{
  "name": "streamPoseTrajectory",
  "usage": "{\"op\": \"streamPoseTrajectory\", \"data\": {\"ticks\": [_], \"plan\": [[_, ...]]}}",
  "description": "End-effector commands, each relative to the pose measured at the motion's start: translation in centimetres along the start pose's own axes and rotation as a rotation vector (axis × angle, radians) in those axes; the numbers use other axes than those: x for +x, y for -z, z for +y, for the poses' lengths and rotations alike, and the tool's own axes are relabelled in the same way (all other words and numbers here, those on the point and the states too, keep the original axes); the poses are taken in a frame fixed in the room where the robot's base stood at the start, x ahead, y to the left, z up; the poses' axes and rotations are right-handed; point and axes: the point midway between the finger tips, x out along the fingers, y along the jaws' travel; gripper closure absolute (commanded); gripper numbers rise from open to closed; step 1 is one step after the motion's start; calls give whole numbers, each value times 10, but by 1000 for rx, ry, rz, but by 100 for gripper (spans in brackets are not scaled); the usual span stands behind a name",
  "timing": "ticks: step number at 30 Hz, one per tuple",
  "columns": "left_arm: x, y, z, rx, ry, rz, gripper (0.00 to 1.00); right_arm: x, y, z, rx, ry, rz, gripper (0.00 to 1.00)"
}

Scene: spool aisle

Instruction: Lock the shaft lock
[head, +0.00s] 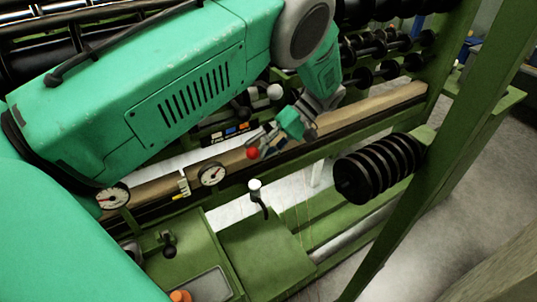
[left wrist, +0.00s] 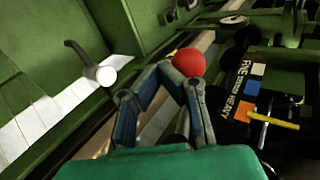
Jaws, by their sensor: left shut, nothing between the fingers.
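A red ball knob (head: 253,153) sits right at the tips of my left gripper (head: 258,146) in the head view. In the left wrist view the red knob (left wrist: 189,62) is just beyond the fingertips of my left gripper (left wrist: 172,72). The fingers are closed together with nothing between them; I cannot tell whether they touch the knob. The knob's lever is mostly hidden by the fingers. A white-knobbed lever (head: 255,185) stands below, apart from the gripper; it also shows in the left wrist view (left wrist: 106,75). No visible label marks which is the shaft lock. My right gripper is out of view.
Two round dials, one at left (head: 113,197) and one nearer the middle (head: 211,174), sit along the wooden rail (head: 370,108). Another white knob (head: 275,91) is behind my wrist. A black ribbed spool (head: 378,169) and a green post (head: 420,150) stand at right.

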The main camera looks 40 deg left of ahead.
Motion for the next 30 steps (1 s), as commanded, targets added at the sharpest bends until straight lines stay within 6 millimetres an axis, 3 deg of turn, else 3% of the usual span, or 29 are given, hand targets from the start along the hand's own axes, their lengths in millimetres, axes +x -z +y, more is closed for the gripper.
{"op": "streamPoseTrajectory", "data": {"ticks": [30], "plan": [[0,0,-8,-1,1,0,100,-1,0,0,0,0,0,51]]}}
